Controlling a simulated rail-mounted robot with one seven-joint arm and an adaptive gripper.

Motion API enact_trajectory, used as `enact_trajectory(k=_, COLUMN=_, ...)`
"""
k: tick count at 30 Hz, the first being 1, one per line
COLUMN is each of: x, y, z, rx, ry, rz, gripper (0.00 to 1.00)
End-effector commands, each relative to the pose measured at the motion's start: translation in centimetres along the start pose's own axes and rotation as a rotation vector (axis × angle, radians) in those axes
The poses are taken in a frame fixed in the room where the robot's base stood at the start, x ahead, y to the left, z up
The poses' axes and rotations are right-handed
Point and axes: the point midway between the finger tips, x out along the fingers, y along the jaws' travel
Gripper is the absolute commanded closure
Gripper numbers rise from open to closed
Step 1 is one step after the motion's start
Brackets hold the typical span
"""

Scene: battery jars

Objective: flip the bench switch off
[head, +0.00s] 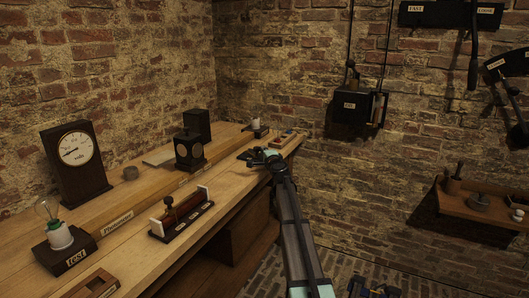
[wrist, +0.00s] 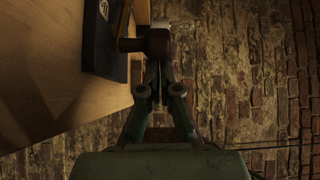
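My gripper (head: 262,158) is at the far right end of the wooden bench, low beside its edge. In the wrist view, its two fingers (wrist: 159,82) are together and look shut. A dark rounded handle (wrist: 152,42) sticks out sideways from a dark base (wrist: 103,38) on the bench, just beyond or at the fingertips. I cannot tell whether they touch it, and nothing shows clearly between them. In the head view my gripper hides most of this device.
The bench (head: 125,250) also carries a dial meter (head: 77,152), a lamp on a stand (head: 62,238) and dark boxes (head: 189,152). A wall box (head: 356,108) and a small shelf (head: 480,207) hang on the brick wall. The floor right of the bench is largely clear.

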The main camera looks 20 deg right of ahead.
Motion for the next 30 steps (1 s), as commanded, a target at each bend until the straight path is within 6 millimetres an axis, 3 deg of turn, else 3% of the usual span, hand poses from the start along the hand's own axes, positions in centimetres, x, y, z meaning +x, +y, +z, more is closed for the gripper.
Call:
enact_trajectory(k=2, x=-0.2, y=0.2, z=0.4, rx=0.001, ry=-0.017, rz=0.002, gripper=1.0)
enact_trajectory(k=10, x=-1.0, y=0.2, z=-2.5, rx=0.002, ry=-0.007, rz=0.001, gripper=1.0)
enact_trajectory(k=15, x=-5.2, y=-0.1, z=-1.1, rx=0.002, ry=-0.005, rz=0.001, gripper=1.0)
enact_trajectory(k=21, x=-8.6, y=-0.1, z=0.0, rx=0.002, ry=-0.003, rz=0.0, gripper=1.0)
enact_trajectory(k=30, x=-10.0, y=-0.1, z=0.5, rx=0.002, ry=-0.002, rz=0.0, gripper=1.0)
